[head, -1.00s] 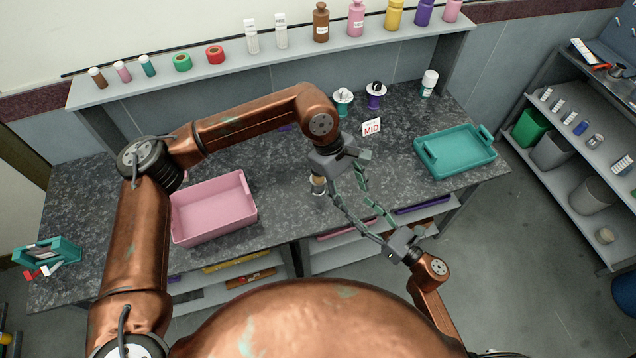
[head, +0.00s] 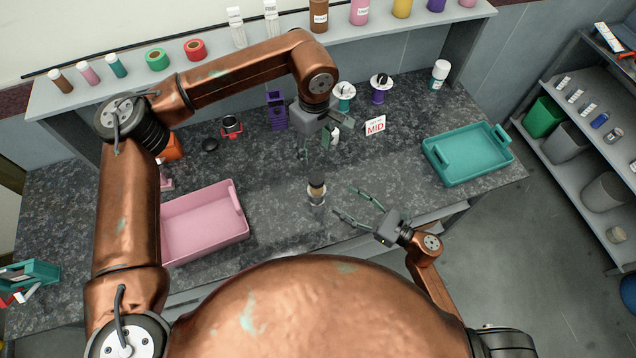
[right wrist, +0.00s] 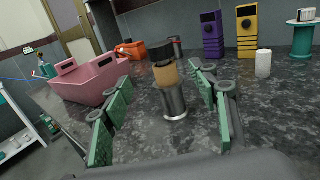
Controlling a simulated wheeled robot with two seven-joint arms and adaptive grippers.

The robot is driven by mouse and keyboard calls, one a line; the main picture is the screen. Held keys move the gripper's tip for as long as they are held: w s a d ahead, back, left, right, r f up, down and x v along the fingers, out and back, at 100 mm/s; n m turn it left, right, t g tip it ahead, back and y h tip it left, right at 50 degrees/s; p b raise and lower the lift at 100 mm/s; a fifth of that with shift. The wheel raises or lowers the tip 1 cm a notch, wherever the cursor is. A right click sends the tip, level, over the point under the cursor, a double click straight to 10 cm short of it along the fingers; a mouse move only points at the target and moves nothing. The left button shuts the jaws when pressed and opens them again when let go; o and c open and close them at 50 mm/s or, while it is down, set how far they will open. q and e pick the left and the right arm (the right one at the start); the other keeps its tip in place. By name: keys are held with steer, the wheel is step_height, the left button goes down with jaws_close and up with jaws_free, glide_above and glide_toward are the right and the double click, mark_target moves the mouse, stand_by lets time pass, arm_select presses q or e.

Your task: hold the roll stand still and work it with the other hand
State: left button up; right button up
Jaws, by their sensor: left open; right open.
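An upright piece with a black top, tan middle and silver base, which looks like the roll stand (head: 316,192), stands on the dark speckled worktop near its front edge. It also shows in the right wrist view (right wrist: 173,92). My right gripper (head: 345,202) is open just right of it in the head view, fingers pointing towards it. In the right wrist view the stand appears between the spread fingers, with no contact visible. My left gripper (head: 320,146) is open and empty, above and behind the stand. Its arm hides part of the worktop's back.
A pink bin (head: 205,222) stands left of the stand, and a teal tray (head: 468,153) stands right. A MID sign (head: 375,126), teal spool (head: 344,96), purple spool (head: 380,88) and purple block (head: 277,112) are behind. The worktop between stand and bin is clear.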

arm_select(q)
steer(key=f+b, duration=0.4)
steer(key=f, duration=0.1)
steer(key=w+f+b, duration=0.1)
steer(key=f+b, duration=0.1)
steer(key=f, duration=0.1)
steer(key=shift+d, duration=0.2)
arm_select(e)
steer(key=f, duration=0.8)
steer(key=shift+w+d, duration=0.1)
steer(key=shift+w, duration=0.1)
arm_select(q)
steer(key=shift+s, duration=0.2)
arm_select(e)
steer(key=shift+r, duration=0.15)
arm_select(q)
steer(key=shift+r, duration=0.15)
arm_select(e)
steer(key=x, duration=1.2)
steer(key=shift+c, duration=0.3)
jaws_close()
